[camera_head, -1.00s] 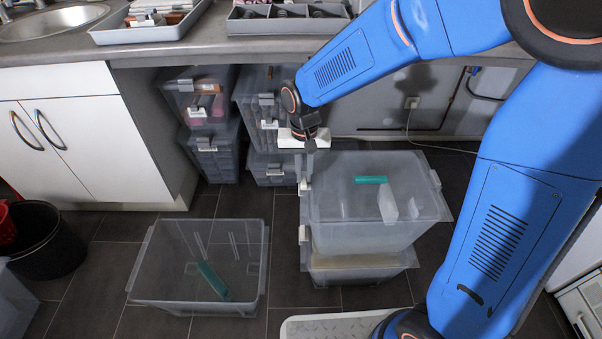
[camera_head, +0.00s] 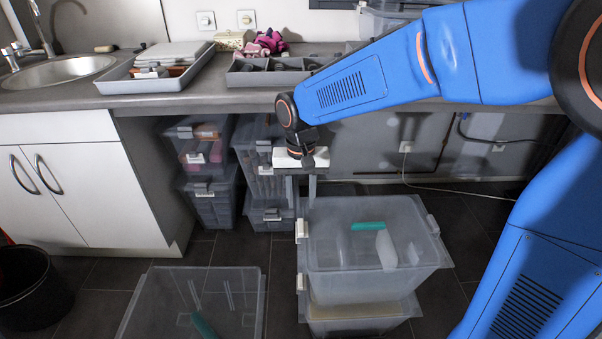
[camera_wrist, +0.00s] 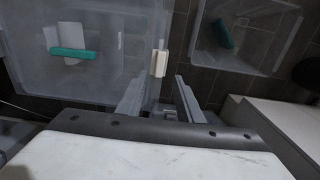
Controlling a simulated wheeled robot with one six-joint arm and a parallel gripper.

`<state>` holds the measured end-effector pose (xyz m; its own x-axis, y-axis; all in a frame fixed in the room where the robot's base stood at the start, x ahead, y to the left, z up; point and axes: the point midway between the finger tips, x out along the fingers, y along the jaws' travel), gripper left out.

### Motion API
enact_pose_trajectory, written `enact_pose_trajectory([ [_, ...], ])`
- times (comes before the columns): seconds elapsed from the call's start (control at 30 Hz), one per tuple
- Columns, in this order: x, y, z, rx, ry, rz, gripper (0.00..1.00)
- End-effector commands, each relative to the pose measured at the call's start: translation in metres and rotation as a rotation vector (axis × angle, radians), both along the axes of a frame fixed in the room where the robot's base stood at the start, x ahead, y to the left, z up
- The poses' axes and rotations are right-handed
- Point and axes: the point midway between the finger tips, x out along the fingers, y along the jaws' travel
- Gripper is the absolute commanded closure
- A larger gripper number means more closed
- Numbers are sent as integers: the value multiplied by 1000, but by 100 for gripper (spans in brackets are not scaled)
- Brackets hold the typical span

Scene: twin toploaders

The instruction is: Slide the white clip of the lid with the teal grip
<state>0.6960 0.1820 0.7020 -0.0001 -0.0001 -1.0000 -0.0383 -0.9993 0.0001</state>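The clear lid (camera_head: 330,255) with the teal grip (camera_head: 368,226) lies on the upper of two stacked translucent boxes. In the wrist view the teal grip (camera_wrist: 75,53) is at upper left. The lid's white clip (camera_head: 302,230) is at its left edge; in the wrist view this clip (camera_wrist: 159,58) shows just ahead of the fingertips. A second white clip (camera_head: 432,225) is on the lid's right side. My gripper (camera_head: 300,203) is open, fingers pointing down, above and apart from the left clip. The fingers (camera_wrist: 163,76) have nothing visible between them.
An open clear bin (camera_head: 235,288) with a teal piece (camera_head: 203,325) stands on the floor to the left. More clipped boxes (camera_head: 262,165) sit under the counter (camera_head: 130,101). A lower white clip (camera_head: 300,282) is on the bottom box. A black bin (camera_head: 35,285) is far left.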

Motion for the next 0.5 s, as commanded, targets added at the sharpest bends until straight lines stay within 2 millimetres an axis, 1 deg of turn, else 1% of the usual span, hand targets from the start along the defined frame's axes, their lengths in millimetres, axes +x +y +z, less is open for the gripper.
enact_pose_trajectory([
  [0.03, 1, 0, 11, 2, -4, 0, 67],
  [0.2, 1, 0, 45, 2, -3, 0, 67],
  [0.33, 1, 0, 65, 2, -2, 0, 67],
  [0.5, 1, 0, 82, 1, -1, 0, 67],
])
